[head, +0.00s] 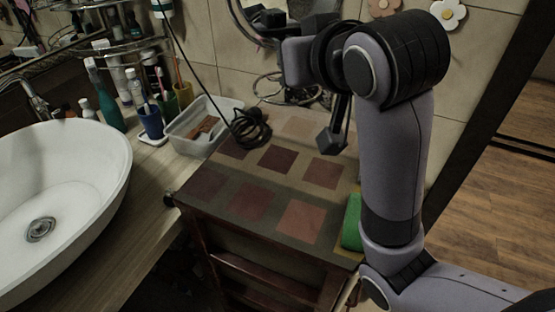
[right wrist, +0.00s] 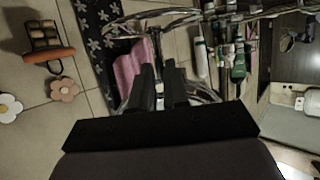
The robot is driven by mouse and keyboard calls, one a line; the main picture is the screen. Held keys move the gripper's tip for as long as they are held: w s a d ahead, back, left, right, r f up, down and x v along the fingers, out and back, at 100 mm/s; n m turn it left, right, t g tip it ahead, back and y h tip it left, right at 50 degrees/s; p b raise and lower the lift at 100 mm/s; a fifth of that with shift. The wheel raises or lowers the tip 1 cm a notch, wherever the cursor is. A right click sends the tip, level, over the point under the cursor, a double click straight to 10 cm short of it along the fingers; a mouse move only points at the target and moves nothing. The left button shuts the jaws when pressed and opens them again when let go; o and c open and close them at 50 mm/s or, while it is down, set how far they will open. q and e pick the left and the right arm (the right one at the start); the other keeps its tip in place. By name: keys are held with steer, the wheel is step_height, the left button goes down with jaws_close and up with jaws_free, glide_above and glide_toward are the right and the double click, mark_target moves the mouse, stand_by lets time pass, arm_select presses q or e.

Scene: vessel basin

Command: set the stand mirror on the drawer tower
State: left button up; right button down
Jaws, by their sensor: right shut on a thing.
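The stand mirror (head: 262,14) shows at the top of the head view, with a round chrome frame and a chrome ring base (head: 282,88). My right gripper (right wrist: 161,84) is shut on its thin stem, and chrome parts of the mirror (right wrist: 165,16) show around the fingers in the right wrist view. In the head view my wrist hides part of the mirror. The base appears over the back of the drawer tower (head: 230,205), whose top has brownish-red squares; I cannot tell whether they touch. My left gripper is not in view.
A black coiled cable (head: 250,128) lies at the tower's back left, and a green object (head: 352,222) at its right edge. A clear bin (head: 190,135), cups, bottles and a white basin (head: 60,190) are to the left. The tower's middle and front are clear.

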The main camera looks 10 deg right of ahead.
steer(key=shift+w+f, duration=0.1)
steer(key=shift+f, duration=0.15)
step_height(320, 180, down, 19)
steer(key=shift+f, duration=0.15)
stand_by(0.4)
steer(key=shift+f, duration=0.15)
steer(key=c, duration=1.1)
jaws_free()
